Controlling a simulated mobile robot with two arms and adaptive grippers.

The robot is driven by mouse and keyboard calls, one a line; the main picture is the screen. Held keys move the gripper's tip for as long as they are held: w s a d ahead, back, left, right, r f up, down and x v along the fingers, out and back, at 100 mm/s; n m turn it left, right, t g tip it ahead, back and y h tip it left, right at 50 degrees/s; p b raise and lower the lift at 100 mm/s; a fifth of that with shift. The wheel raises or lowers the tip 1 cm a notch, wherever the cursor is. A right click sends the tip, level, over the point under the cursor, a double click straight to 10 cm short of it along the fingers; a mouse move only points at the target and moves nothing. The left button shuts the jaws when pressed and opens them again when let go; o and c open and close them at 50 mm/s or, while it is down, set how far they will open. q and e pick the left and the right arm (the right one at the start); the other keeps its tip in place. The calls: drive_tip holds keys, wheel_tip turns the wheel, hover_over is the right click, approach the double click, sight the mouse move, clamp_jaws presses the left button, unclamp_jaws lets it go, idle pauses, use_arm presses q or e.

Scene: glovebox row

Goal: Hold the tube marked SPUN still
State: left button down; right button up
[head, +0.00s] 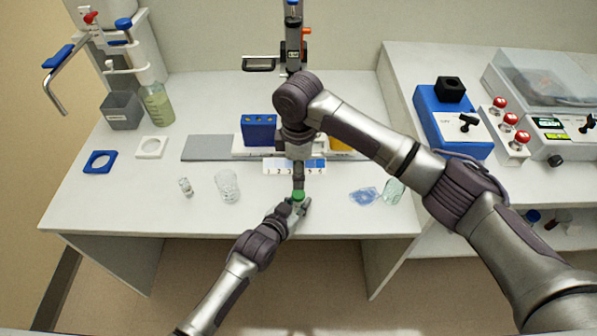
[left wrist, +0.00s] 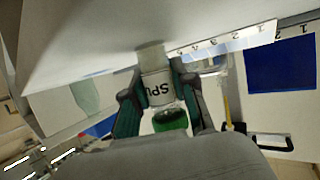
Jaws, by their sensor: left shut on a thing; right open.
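The tube marked SPUN (left wrist: 158,88) has a white label, of which the letters SPU can be read, and a green cap (head: 299,195). My left gripper (head: 302,204) is shut on the tube near the table's front edge. My right gripper (head: 298,182) points down just above the cap and is open. I cannot tell whether its fingers reach around the cap. My left gripper hides most of the tube in the head view.
A numbered strip (head: 280,167) and a blue rack (head: 259,130) lie behind the grippers. A beaker (head: 228,186) and a small vial (head: 185,187) stand to the left. Crumpled blue film (head: 363,196) and a glass vessel (head: 393,191) are to the right.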

sight(299, 193)
drive_tip(key=m, duration=1.5)
drive_tip(key=shift+m, duration=0.3)
drive_tip(key=m, duration=1.1)
drive_tip(key=shift+m, duration=0.3)
drive_tip(key=m, duration=0.3)
drive_tip(key=shift+m, duration=0.4)
drive_tip(key=shift+f+m, duration=0.1)
drive_tip(key=shift+m, duration=0.2)
drive_tip(key=shift+f, duration=3.9)
